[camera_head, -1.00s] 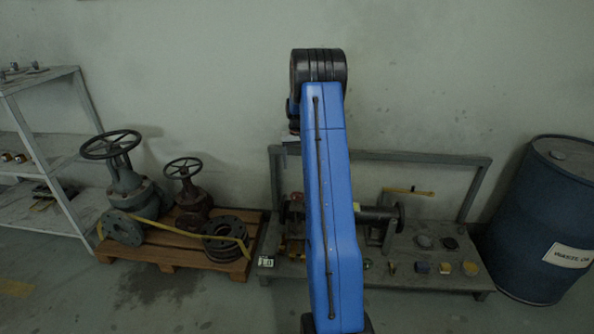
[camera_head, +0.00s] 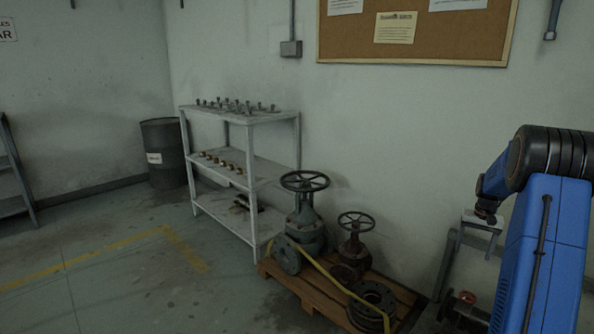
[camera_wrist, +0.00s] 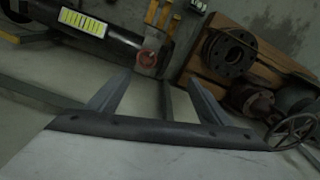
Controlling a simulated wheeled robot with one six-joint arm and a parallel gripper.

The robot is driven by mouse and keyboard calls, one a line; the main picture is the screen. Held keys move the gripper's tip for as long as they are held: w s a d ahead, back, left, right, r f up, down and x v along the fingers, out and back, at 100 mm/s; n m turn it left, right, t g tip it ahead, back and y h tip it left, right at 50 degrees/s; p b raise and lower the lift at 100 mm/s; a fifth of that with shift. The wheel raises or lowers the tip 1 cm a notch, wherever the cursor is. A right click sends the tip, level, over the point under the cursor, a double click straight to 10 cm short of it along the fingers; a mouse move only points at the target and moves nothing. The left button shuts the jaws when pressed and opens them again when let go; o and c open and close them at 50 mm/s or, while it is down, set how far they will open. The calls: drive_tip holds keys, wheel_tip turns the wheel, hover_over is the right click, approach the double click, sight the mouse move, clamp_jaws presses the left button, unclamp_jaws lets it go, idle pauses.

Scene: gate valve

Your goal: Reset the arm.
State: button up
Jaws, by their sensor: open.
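My gripper (camera_wrist: 157,86) is open and empty in the wrist view, its two fingers apart with bare space between them. In the head view, my blue arm is at the right edge, with the white gripper body (camera_head: 482,222) hanging in front of the wall above the workbench frame (camera_head: 446,262). In the wrist view, a dark pipe (camera_wrist: 122,38) with a yellow-green label and a small red round part (camera_wrist: 148,57) lie beyond the fingers, apart from them. Most of the bench is hidden by my arm or out of the head view.
A wooden pallet (camera_head: 312,292) holds a green gate valve (camera_head: 304,228), a rusty valve (camera_head: 354,248) and flanges (camera_head: 371,303). A grey shelf (camera_head: 246,118) stands behind it, with a dark drum (camera_head: 163,153) farther back. The floor at left is clear, with yellow lines.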

drive_tip(key=s+a+r+n+t, duration=0.1)
drive_tip(key=s+a+r, duration=0.45)
drive_tip(key=a, duration=0.35)
drive_tip(key=s+a+r+n, duration=0.1)
drive_tip(key=s+a+r, duration=0.4)
drive_tip(key=a, duration=0.4)
drive_tip(key=s+a+r+n+t, duration=0.1)
drive_tip(key=s+a+r, duration=0.2)
drive_tip(key=a+r, duration=0.5)
drive_tip(key=s+a+f+n, duration=0.1)
drive_tip(key=s+a, duration=0.4)
drive_tip(key=s, duration=0.4)
drive_tip(key=s+a+f+n+t, duration=0.1)
drive_tip(key=s+a, duration=0.5)
drive_tip(key=s, duration=0.3)
drive_tip(key=s+a+f+n+t, duration=0.1)
drive_tip(key=s+a+n, duration=0.1)
drive_tip(key=s+a, duration=0.4)
drive_tip(key=s, duration=0.3)
drive_tip(key=shift+f, duration=0.15)
